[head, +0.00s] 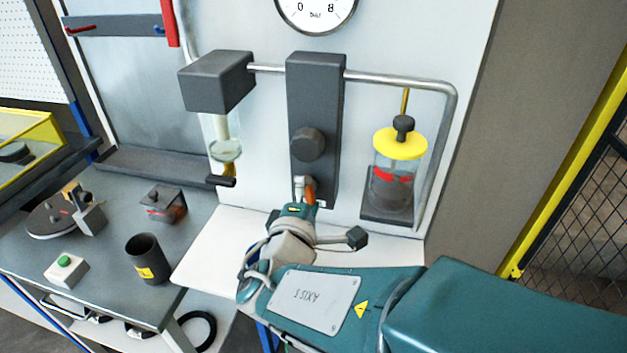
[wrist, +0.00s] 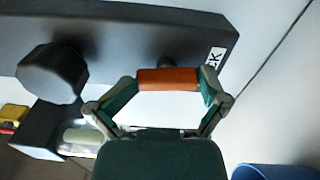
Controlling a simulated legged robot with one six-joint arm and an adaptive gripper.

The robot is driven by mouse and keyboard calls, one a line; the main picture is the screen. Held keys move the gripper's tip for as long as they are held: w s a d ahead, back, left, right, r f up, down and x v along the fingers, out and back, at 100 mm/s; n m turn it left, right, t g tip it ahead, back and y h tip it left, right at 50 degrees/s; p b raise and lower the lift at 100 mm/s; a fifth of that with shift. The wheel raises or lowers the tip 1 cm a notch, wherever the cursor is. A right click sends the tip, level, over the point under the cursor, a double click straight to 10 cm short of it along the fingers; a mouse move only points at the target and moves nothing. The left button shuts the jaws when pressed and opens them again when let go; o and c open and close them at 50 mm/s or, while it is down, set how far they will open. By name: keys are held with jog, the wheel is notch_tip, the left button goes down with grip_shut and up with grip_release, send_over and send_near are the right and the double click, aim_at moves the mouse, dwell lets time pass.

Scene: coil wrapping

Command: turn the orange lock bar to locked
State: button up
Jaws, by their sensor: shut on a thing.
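The orange lock bar (wrist: 168,79) shows in the wrist view at the lower end of the dark grey upright housing (wrist: 120,30). It lies sideways across that picture. My gripper (wrist: 167,88) has one finger at each end of the bar and is shut on it. In the head view a small part of the orange bar (head: 310,189) shows just past my gripper (head: 304,196), low on the dark housing (head: 315,90). A white label (wrist: 214,58) beside the bar shows only the letters "CK"; the rest is hidden.
A round dark knob (head: 308,144) sticks out above the bar. A metal pipe (head: 400,77) runs to a jar with a yellow lid (head: 400,143) at the right. A glass tube (head: 226,150) hangs at the left. A black cup (head: 147,257) stands on the grey bench.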

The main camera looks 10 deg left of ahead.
jog(key=shift+w+d+f+m, duration=0.2)
jog(key=shift+f+m, duration=0.35)
jog(key=shift+m, duration=0.35)
jog(key=o, duration=0.8)
jog(key=shift+c, duration=0.2)
jog(key=s+a, duration=0.1)
jog(key=s, duration=1.1)
jog(key=shift+s+r, duration=0.2)
jog(key=shift+r, duration=0.15)
